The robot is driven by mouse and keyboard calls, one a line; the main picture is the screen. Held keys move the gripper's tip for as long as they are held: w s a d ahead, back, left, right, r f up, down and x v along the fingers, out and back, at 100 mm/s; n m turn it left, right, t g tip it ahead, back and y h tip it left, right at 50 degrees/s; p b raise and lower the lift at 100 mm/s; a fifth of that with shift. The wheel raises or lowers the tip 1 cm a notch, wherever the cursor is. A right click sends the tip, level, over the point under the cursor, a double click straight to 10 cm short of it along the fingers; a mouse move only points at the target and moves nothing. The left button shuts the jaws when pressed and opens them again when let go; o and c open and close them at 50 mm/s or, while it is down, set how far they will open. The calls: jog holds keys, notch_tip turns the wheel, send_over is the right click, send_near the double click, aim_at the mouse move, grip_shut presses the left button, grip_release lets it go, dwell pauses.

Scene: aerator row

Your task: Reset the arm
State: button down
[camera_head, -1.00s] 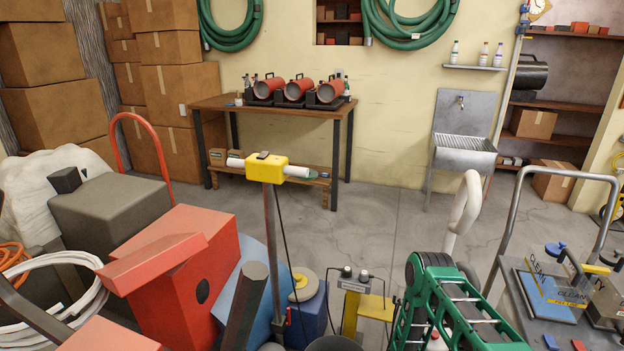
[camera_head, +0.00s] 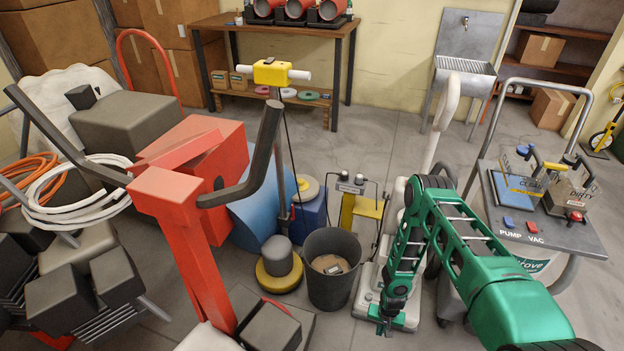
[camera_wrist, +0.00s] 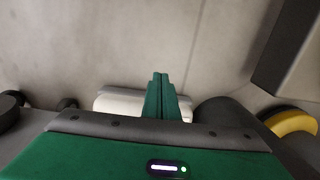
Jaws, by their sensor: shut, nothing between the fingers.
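My green arm reaches in from the lower right of the head view, bends at an elbow and hangs down. My gripper (camera_head: 384,328) is at its lower end, low over the floor in front of a white machine base. The wrist view shows the two green fingers (camera_wrist: 161,80) together with nothing between them. They point over bare grey floor, and a pale white object is partly hidden behind them.
A dark bin (camera_head: 331,270) and a yellow-and-grey round machine (camera_head: 279,265) stand left of my gripper. A cart with PUMP and VAC labels (camera_head: 530,225) stands right. Red machinery (camera_head: 190,235) crowds the left.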

jog(key=w+d+r, duration=0.4)
jog(key=w+r, duration=0.4)
jog(key=r, duration=0.3)
jog(key=w+d+r+h, duration=0.1)
jog(key=d+r, duration=0.3)
jog(key=r, duration=0.7)
jog(key=d+r, duration=0.3)
jog(key=r, duration=0.9)
jog(key=w+d+r+h, duration=0.1)
jog(key=d+r, duration=0.3)
jog(key=r, duration=0.7)
jog(key=s+d+r+m, duration=0.1)
jog(key=s+d+r, duration=0.1)
jog(key=s+r, duration=0.7)
jog(key=s+d+r+m, duration=0.1)
jog(key=s+r, duration=0.4)
jog(key=r, duration=0.7)
jog(key=s+a+r+y, duration=0.1)
jog(key=s+r, duration=0.3)
jog(key=s, duration=0.5)
jog(key=s+a+r+y, duration=0.1)
jog(key=s+r, duration=0.3)
jog(key=s, duration=0.5)
jog(key=shift+s+a+r+m, duration=0.25)
jog(key=shift+a+r+m, duration=0.1)
jog(key=shift+a, duration=0.25)
